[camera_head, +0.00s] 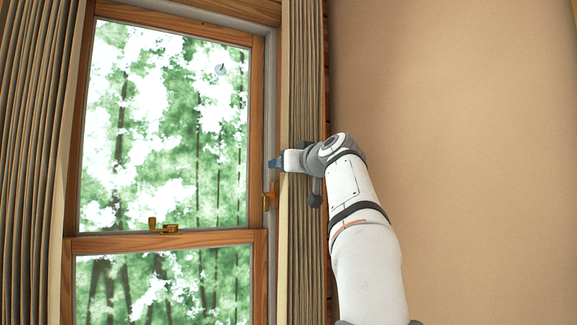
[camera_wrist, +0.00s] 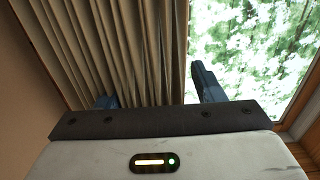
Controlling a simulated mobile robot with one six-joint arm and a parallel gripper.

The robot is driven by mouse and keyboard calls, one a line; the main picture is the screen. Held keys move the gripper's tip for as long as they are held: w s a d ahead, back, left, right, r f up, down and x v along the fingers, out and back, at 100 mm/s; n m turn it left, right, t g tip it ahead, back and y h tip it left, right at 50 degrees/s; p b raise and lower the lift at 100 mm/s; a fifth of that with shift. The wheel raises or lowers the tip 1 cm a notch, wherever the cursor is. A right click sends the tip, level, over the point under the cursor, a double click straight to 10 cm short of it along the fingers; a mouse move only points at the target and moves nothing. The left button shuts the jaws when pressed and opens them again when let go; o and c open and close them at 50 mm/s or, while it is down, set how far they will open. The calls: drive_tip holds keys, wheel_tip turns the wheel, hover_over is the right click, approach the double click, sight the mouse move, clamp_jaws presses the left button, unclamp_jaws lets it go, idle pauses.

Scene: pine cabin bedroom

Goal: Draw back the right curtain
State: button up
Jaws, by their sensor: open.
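The right curtain (camera_head: 304,70) is a beige-brown pleated cloth. It hangs in a narrow gathered strip along the right side of the window (camera_head: 170,120), and most of the glass beside it is uncovered. My gripper (camera_head: 275,163) is at the curtain's window-side edge, at mid height. In the wrist view the curtain (camera_wrist: 125,45) fills the space between and beyond the fingers of my open gripper (camera_wrist: 152,82). The right finger stands past the cloth edge, in front of the glass. The left finger shows only partly, against the folds; I cannot tell whether either finger touches the cloth.
The left curtain (camera_head: 30,130) hangs at the far left. A brass latch (camera_head: 163,227) sits on the window's middle rail, and another brass fitting (camera_head: 270,196) is on the right frame below my gripper. The bare beige wall (camera_head: 460,130) is to the right.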

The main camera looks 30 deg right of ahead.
drive_tip(key=s+b, duration=0.3)
drive_tip(key=s, duration=0.4)
drive_tip(key=shift+s, duration=0.4)
drive_tip(key=shift+f, duration=0.1)
